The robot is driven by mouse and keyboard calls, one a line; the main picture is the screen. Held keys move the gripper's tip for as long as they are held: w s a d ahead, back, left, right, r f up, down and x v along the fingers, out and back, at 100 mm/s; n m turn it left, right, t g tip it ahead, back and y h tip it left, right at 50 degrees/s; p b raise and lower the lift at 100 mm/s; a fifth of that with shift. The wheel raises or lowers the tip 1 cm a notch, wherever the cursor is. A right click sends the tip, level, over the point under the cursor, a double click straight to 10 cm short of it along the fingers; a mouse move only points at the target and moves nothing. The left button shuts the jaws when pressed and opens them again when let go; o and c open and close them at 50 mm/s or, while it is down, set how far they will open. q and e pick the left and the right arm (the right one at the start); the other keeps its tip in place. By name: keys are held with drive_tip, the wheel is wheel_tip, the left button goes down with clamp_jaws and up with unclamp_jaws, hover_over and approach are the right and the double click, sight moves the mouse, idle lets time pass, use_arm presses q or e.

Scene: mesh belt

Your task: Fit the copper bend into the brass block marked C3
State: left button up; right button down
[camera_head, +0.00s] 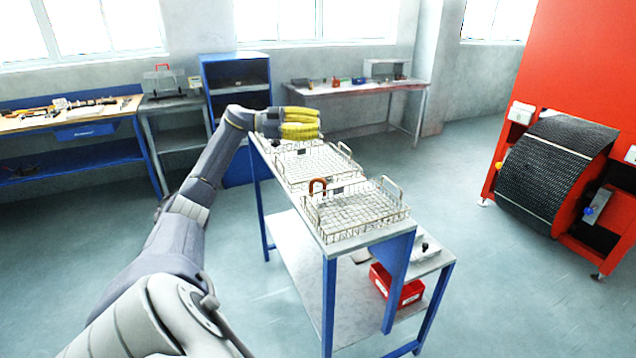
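The copper bend (318,186) shows as a small orange-brown arch at the back left corner of the nearest wire basket (372,226). I cannot make out a brass block or a C3 mark. My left gripper (312,122), with yellow fingers, is over the far end of the narrow table (338,246), beyond the bend and apart from it. Its fingers lie close together in this view, and I cannot tell if they are open or shut. What lies behind them is hidden. My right gripper is not in view.
Another wire basket (304,167) stands behind the nearest one. A red bin (396,288) is on the lower shelf. A red machine with a dark mesh belt (556,170) stands at the right. Benches line the back wall. The floor between table and machine is clear.

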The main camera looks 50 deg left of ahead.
use_arm(q)
drive_tip(key=w+d+r+m+g+y, duration=0.2)
drive_tip(key=w+d+r+g, duration=0.1)
drive_tip(key=d+r, duration=0.35)
drive_tip(key=n+g+y, duration=0.7)
drive_tip(key=y, duration=0.2)
hover_over(317, 179)
drive_tip(key=s, duration=0.4)
wheel_tip(317, 179, down, 9)
drive_tip(key=x, duration=1.7)
drive_tip(key=shift+s+a+f, duration=0.2)
drive_tip(key=shift+s+a, duration=0.1)
drive_tip(key=shift+a, duration=0.05)
drive_tip(key=shift+o, duration=0.2)
clamp_jaws()
